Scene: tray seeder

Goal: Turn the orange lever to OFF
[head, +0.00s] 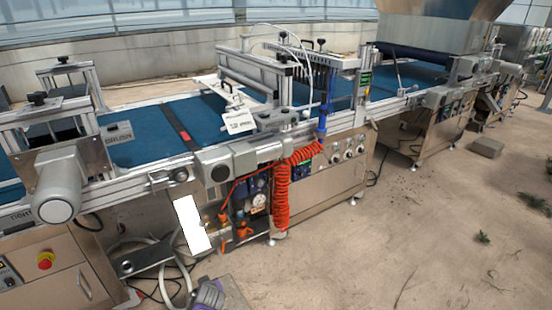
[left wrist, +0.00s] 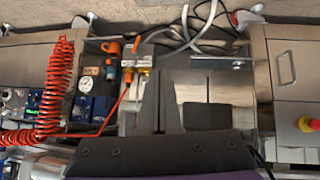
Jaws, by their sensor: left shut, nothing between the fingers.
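The orange lever (left wrist: 136,44) is a small piece on a brass valve fitting (left wrist: 143,66) in the left wrist view, which shows the machine upside down. In the head view, small orange parts show low in the open bay beside a white panel; I cannot tell clearly which is the lever. My left gripper (left wrist: 159,76) is shut and empty, its dark fingers just right of the valve in the wrist view and apart from the lever. In the head view, the purple and grey left gripper body (head: 208,294) shows at the bottom edge. My right gripper is not in view.
A pressure gauge (head: 258,201) and a coiled orange hose (head: 282,190) are right of the valves. The white panel (head: 191,224) stands at the bay's left. Loose pale hoses hang nearby. A red emergency button (head: 45,260) is at lower left. The floor at right is mostly clear.

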